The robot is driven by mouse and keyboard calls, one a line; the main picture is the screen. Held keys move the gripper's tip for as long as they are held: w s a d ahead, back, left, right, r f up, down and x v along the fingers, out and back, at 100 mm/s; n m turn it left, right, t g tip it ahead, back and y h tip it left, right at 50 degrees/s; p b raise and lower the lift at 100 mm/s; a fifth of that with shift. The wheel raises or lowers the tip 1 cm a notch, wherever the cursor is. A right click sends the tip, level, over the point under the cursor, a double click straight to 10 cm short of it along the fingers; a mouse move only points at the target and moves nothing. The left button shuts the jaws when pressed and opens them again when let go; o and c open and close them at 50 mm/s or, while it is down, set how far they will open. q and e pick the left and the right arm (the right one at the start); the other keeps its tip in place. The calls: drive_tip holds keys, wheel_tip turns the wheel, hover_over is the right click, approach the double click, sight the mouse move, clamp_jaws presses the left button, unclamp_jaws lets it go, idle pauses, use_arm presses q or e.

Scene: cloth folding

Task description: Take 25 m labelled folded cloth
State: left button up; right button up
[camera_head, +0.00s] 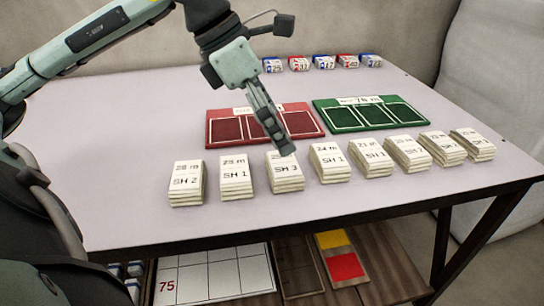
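A row of white folded cloth stacks runs along the near part of the table, each with a label on top. The second stack from the left (236,177) has a label that seems to read 25 m, SH 1. The leftmost stack (187,183) shows SH 2 with a blurred number. The third stack (286,178) shows SH 3, its number partly covered. The fourth stack (329,162) seems to read 24 m. My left gripper (286,148) points down at the far end of the third stack; contact is unclear. Its fingers show edge-on. My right gripper is out of view.
Behind the row lie a red tray (226,130) and a green tray (345,118), each with marked compartments. Several small red and blue blocks (323,62) stand along the table's back edge. A lower shelf holds a white grid board (215,274). The table's left part is clear.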

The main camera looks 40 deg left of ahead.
sight(282, 162)
use_arm(q)
drive_tip(key=shift+y, duration=0.7)
drive_tip(key=f, duration=0.4)
drive_tip(key=w+f, duration=0.1)
drive_tip(key=f, duration=0.2)
drive_tip(key=shift+a, duration=0.25)
drive_tip(key=shift+w+d+f, duration=0.1)
drive_tip(key=shift+w+f, duration=0.15)
drive_tip(key=shift+f, duration=0.2)
drive_tip(key=c, duration=1.1)
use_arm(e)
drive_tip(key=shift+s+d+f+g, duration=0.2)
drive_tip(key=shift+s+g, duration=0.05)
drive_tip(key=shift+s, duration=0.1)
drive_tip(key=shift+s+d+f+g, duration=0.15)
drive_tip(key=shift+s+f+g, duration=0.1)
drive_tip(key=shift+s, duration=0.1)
